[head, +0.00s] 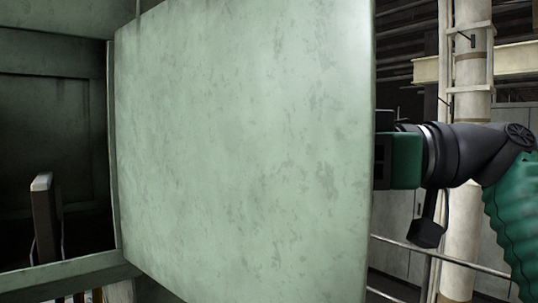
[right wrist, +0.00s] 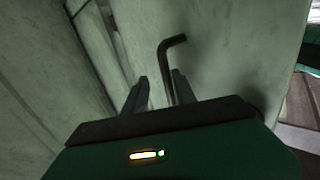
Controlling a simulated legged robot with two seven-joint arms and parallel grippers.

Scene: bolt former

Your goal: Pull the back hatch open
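The back hatch (head: 245,150) is a large pale green, stained panel filling the middle of the head view. It stands swung out from the machine's frame, with the dark interior showing to its left. My right arm comes in from the right, and its gripper is hidden behind the hatch's right edge. In the right wrist view my right gripper (right wrist: 160,90) has its two fingers apart. A bent dark handle (right wrist: 167,65) on the hatch panel (right wrist: 235,45) rises between the fingers, close to the right one. Contact cannot be told. My left gripper is not in view.
The opening (head: 55,150) at the left is dark, with an upright brown piece (head: 45,220) inside. A pale column with a ladder (head: 470,80) and a metal railing (head: 440,255) stand behind my right arm.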

